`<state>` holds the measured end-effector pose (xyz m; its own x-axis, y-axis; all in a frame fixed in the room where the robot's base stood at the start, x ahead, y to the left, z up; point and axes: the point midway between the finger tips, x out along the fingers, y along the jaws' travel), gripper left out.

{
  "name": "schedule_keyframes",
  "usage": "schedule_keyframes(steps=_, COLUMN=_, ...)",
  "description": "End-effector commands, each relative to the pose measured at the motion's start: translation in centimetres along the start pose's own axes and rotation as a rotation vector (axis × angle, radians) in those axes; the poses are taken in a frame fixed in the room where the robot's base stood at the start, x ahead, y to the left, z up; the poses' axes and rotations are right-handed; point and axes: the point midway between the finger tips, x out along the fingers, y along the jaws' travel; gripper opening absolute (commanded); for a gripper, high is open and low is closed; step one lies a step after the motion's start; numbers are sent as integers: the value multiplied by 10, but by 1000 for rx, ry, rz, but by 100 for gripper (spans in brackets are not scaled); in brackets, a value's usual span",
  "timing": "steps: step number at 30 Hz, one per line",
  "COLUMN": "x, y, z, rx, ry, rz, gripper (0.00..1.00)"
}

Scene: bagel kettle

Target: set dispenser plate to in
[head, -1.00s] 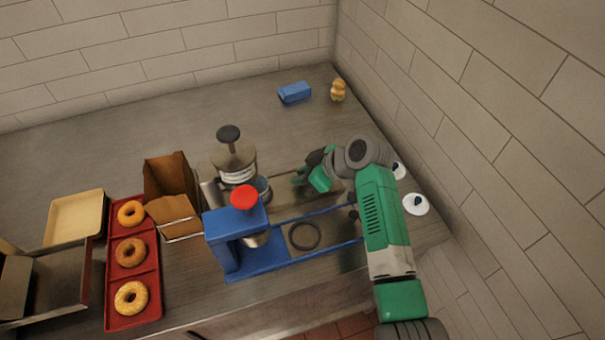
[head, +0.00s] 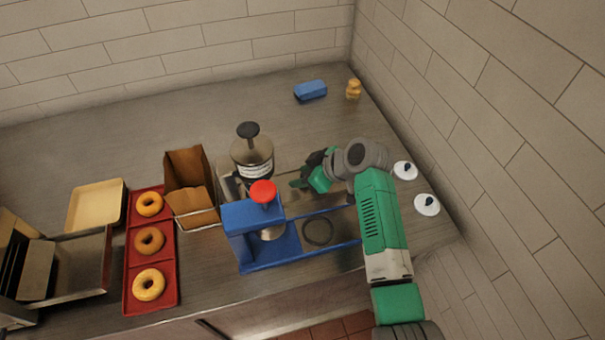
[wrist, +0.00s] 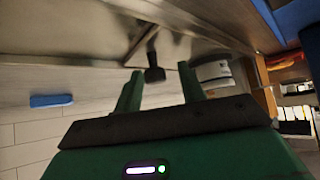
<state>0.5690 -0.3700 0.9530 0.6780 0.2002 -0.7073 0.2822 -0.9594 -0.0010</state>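A blue dispenser stand (head: 262,248) with a red knob (head: 263,191) stands near the counter's front edge. Blue rails with a dark ring (head: 318,231) between them extend right from it, and my arm hides their far end. A clear-and-metal canister (head: 252,160) with a black top knob stands behind it. I cannot tell which part is the dispenser plate. My gripper (head: 303,172) is right of the canister and behind the rails, its green fingers apart and empty. In the wrist view, a dark knob (wrist: 153,74) by a metal surface shows beyond the fingers, apart from them.
A paper bag (head: 187,168) in a wire holder, a red tray (head: 134,250) with three bagels and a beige tray (head: 95,206) are left. Two white lids (head: 427,205) lie right, beside my arm. A blue block (head: 311,90) is at the back.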

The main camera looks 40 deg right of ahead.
Motion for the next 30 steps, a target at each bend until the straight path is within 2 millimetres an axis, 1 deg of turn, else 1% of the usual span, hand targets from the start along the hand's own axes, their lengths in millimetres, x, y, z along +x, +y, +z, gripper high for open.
schedule_keyframes(steps=6, x=-44, y=1, z=-2, rx=0, ry=2, rz=3, gripper=40)
schedule_keyframes(steps=9, x=-61, y=1, z=-1, rx=0, ry=1, rz=2, gripper=40)
schedule_keyframes(steps=12, x=-72, y=0, z=-1, rx=0, ry=1, rz=1, gripper=40)
schedule_keyframes(steps=16, x=-76, y=0, z=0, rx=-1, ry=0, rz=1, gripper=40)
schedule_keyframes(steps=30, x=-75, y=0, z=0, rx=0, ry=0, rz=1, gripper=40)
